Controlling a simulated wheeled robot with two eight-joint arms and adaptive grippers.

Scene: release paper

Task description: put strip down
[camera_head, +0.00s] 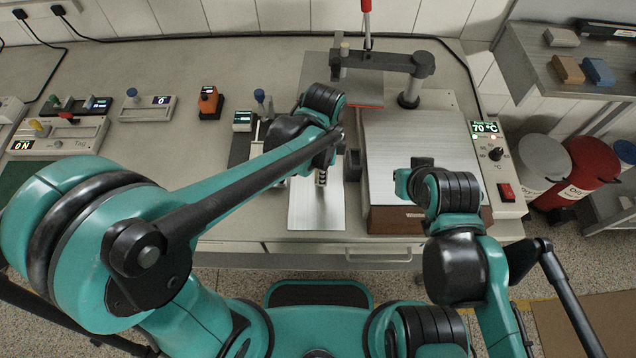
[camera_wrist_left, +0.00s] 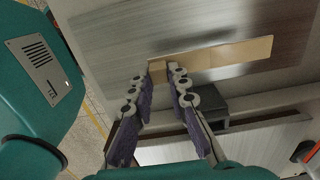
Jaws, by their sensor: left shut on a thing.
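The strip (camera_wrist_left: 225,57) is thin, tan and long in the left wrist view. Its left end is between the fingertips of my left gripper (camera_wrist_left: 170,70), which is shut on it. The rest of the strip stretches to the right over a brushed metal surface (camera_wrist_left: 115,45); I cannot tell whether it touches that surface. In the head view my left gripper (camera_head: 321,175) points down over a metal plate (camera_head: 315,212) near the bench's front edge, and the strip cannot be made out. My right arm's end (camera_head: 410,182) is over the larger plate; its fingers are hidden.
A larger metal plate (camera_head: 410,135) lies right of the left gripper, with a press arm (camera_head: 380,62) behind it. A control box (camera_head: 491,150) reads 70 °C. A dark block (camera_wrist_left: 207,105) is close to the left fingers. Small devices (camera_head: 147,108) stand at the left.

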